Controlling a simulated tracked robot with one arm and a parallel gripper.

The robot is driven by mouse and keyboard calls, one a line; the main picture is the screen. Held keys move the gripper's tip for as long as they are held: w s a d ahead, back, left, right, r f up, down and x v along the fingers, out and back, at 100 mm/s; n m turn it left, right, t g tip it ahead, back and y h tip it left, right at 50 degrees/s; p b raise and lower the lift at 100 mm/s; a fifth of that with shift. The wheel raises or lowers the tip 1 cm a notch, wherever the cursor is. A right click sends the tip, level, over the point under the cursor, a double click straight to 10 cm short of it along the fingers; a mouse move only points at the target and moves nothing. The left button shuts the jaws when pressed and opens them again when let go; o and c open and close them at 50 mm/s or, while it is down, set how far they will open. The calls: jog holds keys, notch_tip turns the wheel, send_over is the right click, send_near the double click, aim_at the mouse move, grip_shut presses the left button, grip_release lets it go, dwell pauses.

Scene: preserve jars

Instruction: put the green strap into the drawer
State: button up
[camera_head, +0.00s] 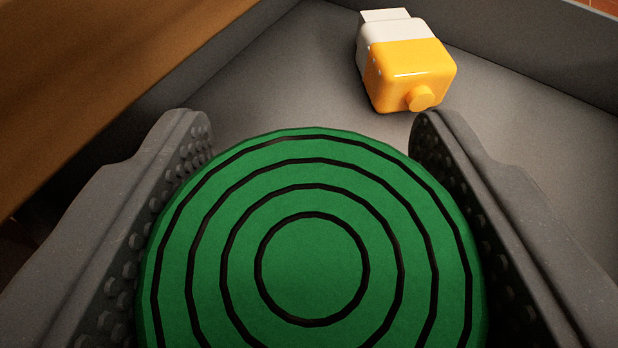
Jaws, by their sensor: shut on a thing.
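The green strap (312,268) is a rolled green disc with black rings on its face. It fills the lower middle of the view. My gripper (315,150) is shut on it, with one dark studded finger on each side. The drawer (270,85) is a grey open box with raised walls, beyond and below the strap. The strap hides the near part of the drawer floor. I cannot tell whether the strap touches that floor.
A yellow and white object (408,62) with a small yellow knob lies in the drawer at the upper right. A brown wooden surface (90,75) runs along the left, outside the drawer wall. Bare grey floor shows left and right of the yellow object.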

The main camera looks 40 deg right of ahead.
jog(key=shift+f, duration=0.55)
jog(key=o, duration=0.7)
jog(key=shift+r, duration=0.5)
jog(key=p+v, duration=0.3)
jog(key=v, duration=0.9)
jog(key=shift+r, duration=0.15)
